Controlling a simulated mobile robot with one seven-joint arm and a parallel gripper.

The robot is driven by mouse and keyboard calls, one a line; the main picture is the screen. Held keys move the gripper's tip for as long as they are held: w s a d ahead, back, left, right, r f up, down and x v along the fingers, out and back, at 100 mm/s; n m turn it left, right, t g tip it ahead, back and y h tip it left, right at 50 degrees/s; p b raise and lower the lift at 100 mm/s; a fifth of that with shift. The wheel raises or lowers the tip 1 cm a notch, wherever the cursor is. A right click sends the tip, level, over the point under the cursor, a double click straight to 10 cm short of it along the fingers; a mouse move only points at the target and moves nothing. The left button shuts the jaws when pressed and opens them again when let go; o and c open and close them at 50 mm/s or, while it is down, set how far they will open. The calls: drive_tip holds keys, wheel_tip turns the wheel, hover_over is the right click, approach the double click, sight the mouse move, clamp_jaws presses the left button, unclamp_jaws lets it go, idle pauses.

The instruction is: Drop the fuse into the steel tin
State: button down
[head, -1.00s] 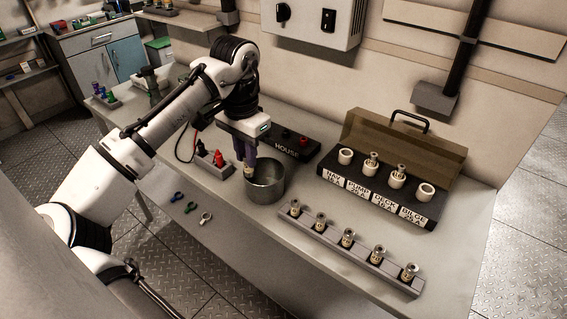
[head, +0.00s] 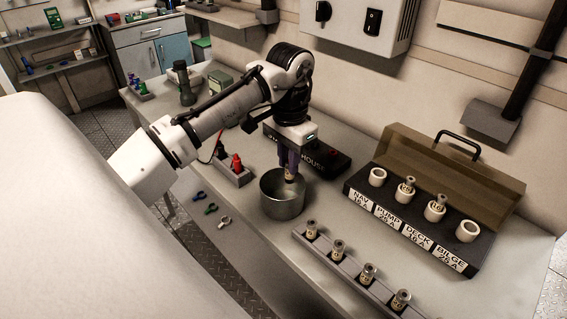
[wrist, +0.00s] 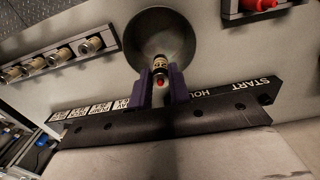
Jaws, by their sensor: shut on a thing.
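The steel tin (head: 283,207) is a round, open grey tin standing on the bench in the head view. It also shows from above in the wrist view (wrist: 143,38), and its inside looks empty where visible. My gripper (head: 289,173) points down with its purple fingers over the back right part of the tin's mouth. It is shut on the fuse (wrist: 160,66), a small cylinder with a pale band and a red end. In the wrist view the fuse is between the fingertips (wrist: 161,80) and overlaps the tin's rim. Its exact height above the tin is unclear.
A rack (head: 322,259) of several fuses lies in front and right of the tin. An open black fuse box (head: 408,222) stands at the right.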

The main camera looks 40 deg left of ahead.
drive_tip(key=shift+f+b, duration=0.4)
drive_tip(key=shift+f, duration=0.4)
drive_tip(key=c, duration=1.2)
unclamp_jaws()
drive_tip(key=shift+c, duration=0.2)
wheel_tip(320, 180, up, 14)
drive_tip(key=shift+f, duration=0.1)
